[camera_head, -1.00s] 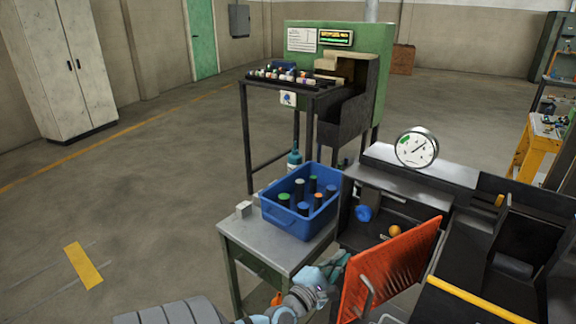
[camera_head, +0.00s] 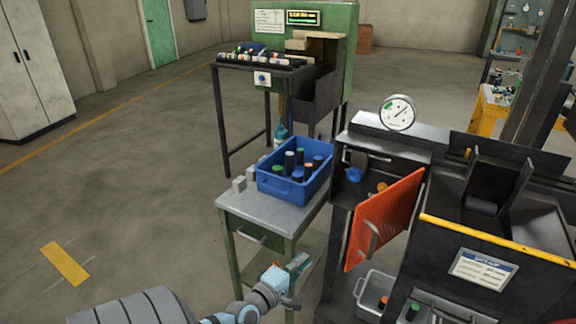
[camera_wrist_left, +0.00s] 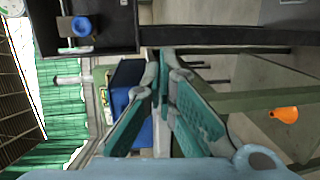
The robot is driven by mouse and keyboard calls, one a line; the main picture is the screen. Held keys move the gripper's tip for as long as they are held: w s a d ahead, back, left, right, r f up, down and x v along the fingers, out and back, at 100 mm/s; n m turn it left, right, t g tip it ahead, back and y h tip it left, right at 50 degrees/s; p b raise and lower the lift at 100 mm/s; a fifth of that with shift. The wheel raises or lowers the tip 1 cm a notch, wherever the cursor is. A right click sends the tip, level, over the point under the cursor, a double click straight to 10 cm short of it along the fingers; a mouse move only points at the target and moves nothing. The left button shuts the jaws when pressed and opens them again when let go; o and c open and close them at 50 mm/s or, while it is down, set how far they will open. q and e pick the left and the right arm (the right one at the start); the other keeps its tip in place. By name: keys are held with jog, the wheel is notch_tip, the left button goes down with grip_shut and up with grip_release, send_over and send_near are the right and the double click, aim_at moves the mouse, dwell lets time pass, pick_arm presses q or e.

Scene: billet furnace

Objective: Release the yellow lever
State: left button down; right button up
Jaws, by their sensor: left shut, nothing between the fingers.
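A long yellow bar (camera_head: 500,243) runs along the front top edge of the dark machine at the right of the head view. I cannot tell whether it is the yellow lever. A small orange-yellow knob (camera_head: 381,187) sits on the machine's front, behind an orange-red panel (camera_head: 384,220) with a grey handle. My left gripper (camera_head: 301,262) is shut and empty, in front of the small table and left of the panel, apart from the knob and bar. Its teal fingers (camera_wrist_left: 165,80) fill the middle of the left wrist view. My right gripper is not in view.
A blue crate (camera_head: 262,182) with several cylinders stands on the grey table (camera_head: 240,206). A blue knob (camera_head: 354,175) is on the machine, below a round gauge (camera_head: 398,113). Grey bins (camera_head: 367,292) sit low at the machine. The floor at left is clear.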

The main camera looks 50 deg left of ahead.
pick_arm(q)
jog(key=shift+s+d+f+m+g, duration=0.1)
jog(key=shift+s+f+m, duration=0.1)
jog(key=shift+f+m, duration=0.2)
jog(key=shift+s+f+m+g, duration=0.1)
jog(key=shift+s+f+m, duration=0.15)
jog(key=shift+f, duration=0.2)
jog(key=shift+s+d+f+m+g, duration=0.1)
jog(key=shift+s+f+m, duration=0.05)
jog(key=shift+f+m, duration=0.25)
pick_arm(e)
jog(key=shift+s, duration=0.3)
